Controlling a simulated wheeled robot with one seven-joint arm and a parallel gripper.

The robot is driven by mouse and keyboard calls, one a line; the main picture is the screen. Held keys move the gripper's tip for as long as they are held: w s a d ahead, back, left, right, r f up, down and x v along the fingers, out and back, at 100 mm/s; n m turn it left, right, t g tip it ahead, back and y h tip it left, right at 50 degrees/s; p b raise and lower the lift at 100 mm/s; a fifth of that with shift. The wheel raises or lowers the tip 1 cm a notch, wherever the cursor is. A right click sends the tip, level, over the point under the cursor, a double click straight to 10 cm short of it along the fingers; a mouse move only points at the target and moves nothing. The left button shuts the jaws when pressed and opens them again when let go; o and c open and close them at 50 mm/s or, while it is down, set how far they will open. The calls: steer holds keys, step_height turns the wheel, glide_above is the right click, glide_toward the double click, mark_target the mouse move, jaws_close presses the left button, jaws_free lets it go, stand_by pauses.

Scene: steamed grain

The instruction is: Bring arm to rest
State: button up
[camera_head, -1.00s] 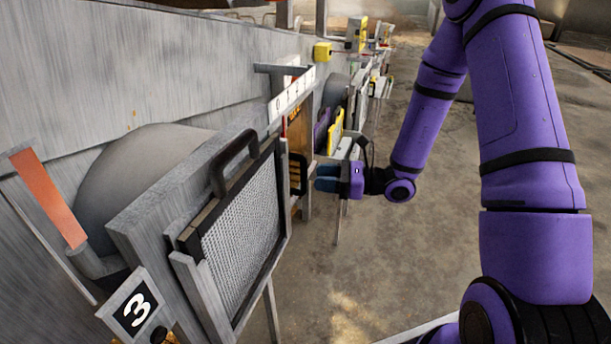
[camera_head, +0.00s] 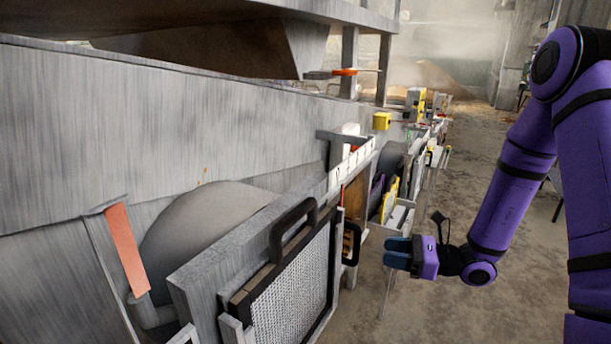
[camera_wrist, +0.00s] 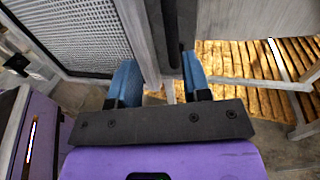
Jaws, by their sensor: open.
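My gripper (camera_head: 392,252) is at the end of my purple arm, right of centre in the head view. Its blue fingers point left toward the equipment row. In the wrist view the two blue fingers of my gripper (camera_wrist: 160,85) stand apart. A grey upright post and a dark bar show beyond and between them; I cannot tell how near they are. Nothing is held between the fingers.
A mesh panel (camera_head: 292,297) with a black handle (camera_head: 290,228) stands left of my gripper; the panel also shows in the wrist view (camera_wrist: 70,32). A slatted wooden surface (camera_wrist: 240,62) lies at right there. Bare floor (camera_head: 405,310) is open below my gripper.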

steer(key=s+a+r+n+g+h, duration=0.4)
steer(key=s+r+n+g+h, duration=0.35)
steer(key=s+r+n, duration=0.6)
steer(key=s+d+r+n+t+h, duration=0.6)
steer(key=s+d+r+n+h, duration=0.2)
steer(key=s+r, duration=0.3)
steer(key=shift+d+r+n+h, duration=0.3)
steer(key=shift+n+h, duration=0.05)
steer(key=shift+h, duration=0.2)
